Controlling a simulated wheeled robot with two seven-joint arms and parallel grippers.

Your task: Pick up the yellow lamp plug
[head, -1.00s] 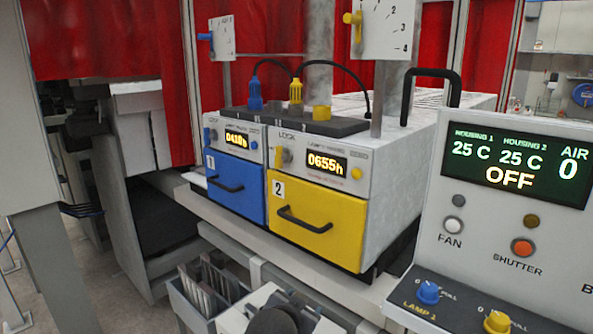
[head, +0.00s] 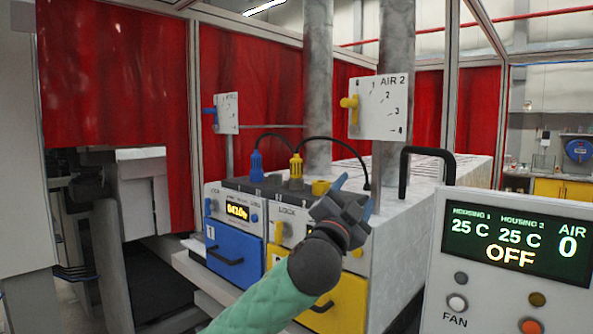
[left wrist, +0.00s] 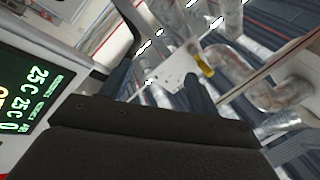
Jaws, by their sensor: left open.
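The yellow lamp plug (head: 296,167) stands upright in the dark socket strip on top of the lamp housings, with a black cable curving from its top. The blue plug (head: 256,163) stands to its left, also cabled. My left gripper (head: 354,195) is to the right of the yellow plug, open, with nothing visible between its fingers. It hides part of the yellow housing and the right end of the strip. In the left wrist view, the open fingers (left wrist: 160,85) point toward a white plate; the yellow plug is not visible there. My right gripper is not in view.
The yellow drawer (head: 342,306) and blue drawer (head: 233,254) sit below the strip. A black handle (head: 428,153) rises at right. The AIR 2 plate (head: 379,107) with its yellow lever and a duct stand behind. The control panel (head: 515,250) fills the lower right.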

